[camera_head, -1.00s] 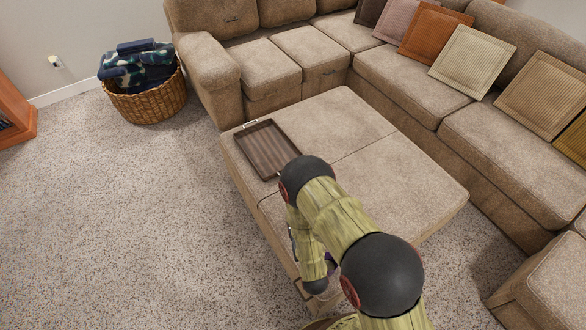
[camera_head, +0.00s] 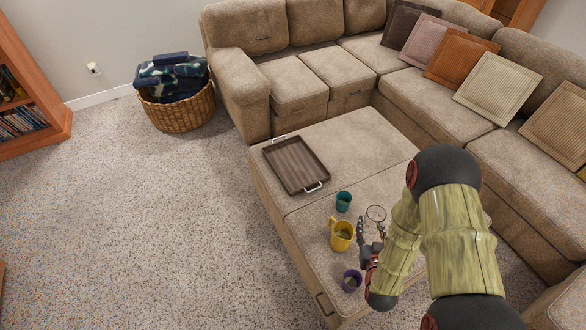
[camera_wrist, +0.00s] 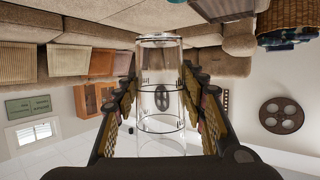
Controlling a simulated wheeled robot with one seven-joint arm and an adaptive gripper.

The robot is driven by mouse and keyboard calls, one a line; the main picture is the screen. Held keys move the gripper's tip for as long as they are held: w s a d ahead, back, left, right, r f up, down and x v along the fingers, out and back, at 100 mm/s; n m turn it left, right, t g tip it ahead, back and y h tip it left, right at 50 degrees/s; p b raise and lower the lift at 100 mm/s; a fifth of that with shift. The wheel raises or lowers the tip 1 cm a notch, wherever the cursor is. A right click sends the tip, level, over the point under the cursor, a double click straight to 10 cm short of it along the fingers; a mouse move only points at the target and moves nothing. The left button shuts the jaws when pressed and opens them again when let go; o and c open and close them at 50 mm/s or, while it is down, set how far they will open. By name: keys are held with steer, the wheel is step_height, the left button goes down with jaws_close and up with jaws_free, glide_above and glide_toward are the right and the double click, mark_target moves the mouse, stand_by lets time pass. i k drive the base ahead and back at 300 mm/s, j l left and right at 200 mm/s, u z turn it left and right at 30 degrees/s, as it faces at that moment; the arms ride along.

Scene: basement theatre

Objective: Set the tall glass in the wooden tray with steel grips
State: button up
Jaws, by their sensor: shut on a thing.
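The tall clear glass (camera_head: 376,213) is held between the fingers of my gripper (camera_head: 372,238) over the near part of the ottoman. In the wrist view the glass (camera_wrist: 160,95) fills the middle, with a finger pad on each side of it. The gripper is shut on it. The dark wooden tray (camera_head: 296,165) with steel grips (camera_head: 314,187) lies on the far left part of the ottoman and looks empty. The glass is apart from the tray, to its right and nearer to me.
A teal cup (camera_head: 343,201), a yellow mug (camera_head: 341,234) and a purple cup (camera_head: 352,280) stand on the ottoman (camera_head: 345,150) left of my gripper. A sectional sofa (camera_head: 300,90) lies behind and right. A wicker basket (camera_head: 180,113) stands on the open carpet.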

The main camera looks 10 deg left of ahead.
mark_target(288, 155)
steer(key=j+z, duration=0.15)
steer(key=j, duration=0.4)
steer(key=j+z, duration=0.15)
steer(key=j, duration=0.4)
steer(key=k+j+z, duration=0.15)
steer(key=j, duration=0.45)
steer(key=j+z, duration=0.15)
steer(key=j, duration=0.4)
steer(key=i+j+z, duration=0.25)
steer(key=j, duration=0.3)
steer(key=i+j+z, duration=0.1)
steer(key=i+j, duration=0.15)
steer(key=i+j+z, duration=0.1)
steer(key=j, duration=0.3)
steer(key=i+z, duration=0.15)
steer(key=i, duration=0.4)
